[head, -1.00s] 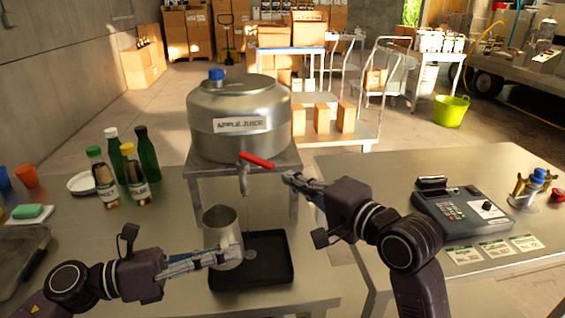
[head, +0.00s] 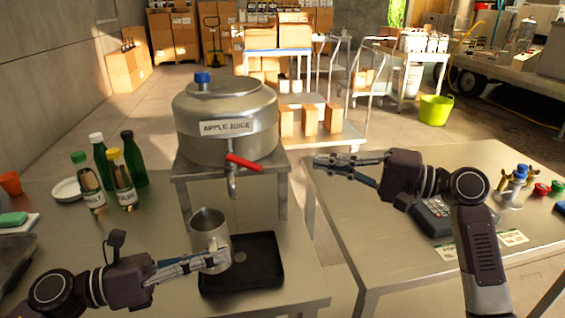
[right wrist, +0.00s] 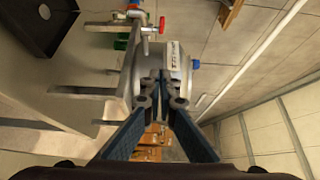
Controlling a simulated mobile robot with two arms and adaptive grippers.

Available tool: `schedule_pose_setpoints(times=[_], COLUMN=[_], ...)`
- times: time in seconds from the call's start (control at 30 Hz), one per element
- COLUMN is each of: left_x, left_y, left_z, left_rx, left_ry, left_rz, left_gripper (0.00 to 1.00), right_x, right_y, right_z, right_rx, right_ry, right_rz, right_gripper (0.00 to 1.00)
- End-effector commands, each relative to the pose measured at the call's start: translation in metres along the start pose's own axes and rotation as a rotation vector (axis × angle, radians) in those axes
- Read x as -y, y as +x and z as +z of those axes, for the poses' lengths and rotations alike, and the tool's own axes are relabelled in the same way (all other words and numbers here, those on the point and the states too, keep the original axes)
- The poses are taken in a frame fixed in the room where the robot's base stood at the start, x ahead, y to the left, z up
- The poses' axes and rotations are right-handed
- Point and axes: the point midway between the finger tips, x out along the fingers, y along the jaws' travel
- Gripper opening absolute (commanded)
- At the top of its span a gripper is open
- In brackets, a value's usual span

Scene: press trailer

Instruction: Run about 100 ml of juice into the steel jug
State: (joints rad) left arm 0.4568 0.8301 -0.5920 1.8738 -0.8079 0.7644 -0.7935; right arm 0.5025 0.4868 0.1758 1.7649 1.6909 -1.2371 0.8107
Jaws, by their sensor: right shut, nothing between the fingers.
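The steel jug (head: 208,226) is at the tray's left edge, its mouth below and slightly left of the spout. My left gripper (head: 222,262) is closed on the jug's near side; the exact contact is hidden. The apple juice dispenser (head: 226,110) stands on a metal stand, its red tap lever (head: 244,162) pointing right. I see no stream from the spout (head: 232,188); the jug's contents cannot be made out. My right gripper (head: 318,165) is shut and empty, right of the lever and apart from it. The lever (right wrist: 162,25) and dispenser (right wrist: 148,64) also show in the right wrist view.
A black drip tray (head: 262,275) lies under the tap. Several bottles (head: 120,182) stand to the left. A card terminal (head: 432,216) and metal fittings (head: 515,185) are on the right table (head: 345,215). A gap separates the two tables.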

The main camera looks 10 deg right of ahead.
Motion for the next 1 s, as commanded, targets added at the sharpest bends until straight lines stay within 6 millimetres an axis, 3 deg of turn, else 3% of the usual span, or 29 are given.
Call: schedule_pose_setpoints(times=[0.17, 0.53, 0.8, 1.0], left_x=[0.000, 0.000, 0.000, 0.000], left_y=[0.000, 0.000, 0.000, 0.000], left_z=[0.001, 0.001, 0.001, 0.001], left_rx=[0.001, 0.001, 0.001, 0.001], left_ry=[0.001, 0.001, 0.001, 0.001], left_rz=[0.000, 0.000, -0.001, -0.001], left_gripper=[0.00, 0.00, 0.00, 0.00], right_x=[0.002, 0.002, 0.000, 0.001], right_y=[0.022, 0.102, 0.106, 0.107], right_z=[0.001, 0.002, 0.033, 0.040], right_rx=[0.005, 0.005, 0.003, 0.001], right_ry=[0.001, 0.001, 0.000, 0.001], right_rz=[-0.005, -0.004, -0.002, -0.001], right_gripper=[0.00, 0.00, 0.00, 0.00])
